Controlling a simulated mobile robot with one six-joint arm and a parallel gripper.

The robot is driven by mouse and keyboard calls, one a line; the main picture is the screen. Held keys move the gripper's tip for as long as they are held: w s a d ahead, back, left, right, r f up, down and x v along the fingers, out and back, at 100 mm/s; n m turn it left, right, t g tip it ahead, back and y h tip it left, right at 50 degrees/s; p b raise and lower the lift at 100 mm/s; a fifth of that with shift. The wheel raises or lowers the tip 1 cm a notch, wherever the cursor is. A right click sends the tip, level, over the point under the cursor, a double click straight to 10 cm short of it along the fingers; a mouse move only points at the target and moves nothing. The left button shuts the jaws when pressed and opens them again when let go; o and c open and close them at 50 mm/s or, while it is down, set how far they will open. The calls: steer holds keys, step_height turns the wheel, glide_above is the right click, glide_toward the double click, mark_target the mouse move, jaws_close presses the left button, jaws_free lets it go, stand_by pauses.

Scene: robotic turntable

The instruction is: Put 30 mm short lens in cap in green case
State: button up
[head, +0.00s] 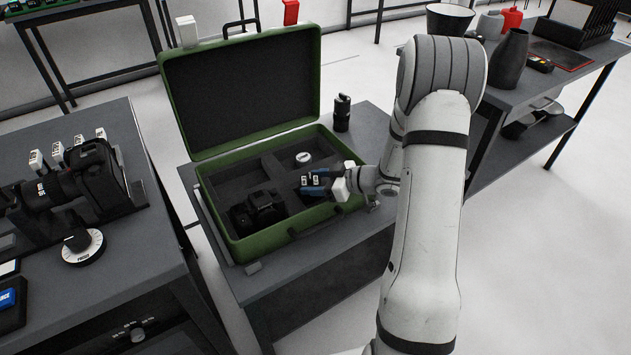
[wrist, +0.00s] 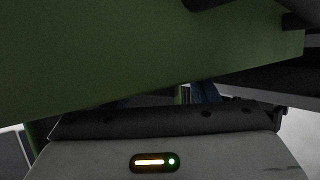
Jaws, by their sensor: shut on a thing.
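The green case (head: 295,230) lies open on a dark table, its lid (head: 310,50) raised at the back. My gripper (head: 315,184) reaches in over the right wall, its blue fingers low over the right compartment. It is shut on a small dark thing, mostly hidden by the fingers, so I cannot tell if it is the 30 mm short lens. A round white-topped item (head: 303,157) sits in a back compartment. In the wrist view, the green case wall (wrist: 120,60) fills most of the picture; the blue fingers (wrist: 200,94) barely show.
A black camera body (head: 257,211) sits in the front left compartment. A dark cylinder (head: 342,113) stands on the table behind the case's right side. A left table holds a large camera (head: 75,180) and a dial (head: 83,247). A vase (head: 509,60) stands on the right table.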

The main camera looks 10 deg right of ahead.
steer(key=shift+f+b, duration=0.3)
steer(key=shift+f, duration=0.3)
steer(key=o, duration=1.3)
steer(key=shift+c, duration=0.2)
steer(key=shift+d, duration=0.1)
steer(key=p+v, duration=0.1)
steer(key=v, duration=0.6)
steer(key=shift+s+d+r, duration=0.15)
steer(key=shift+s+d, duration=0.1)
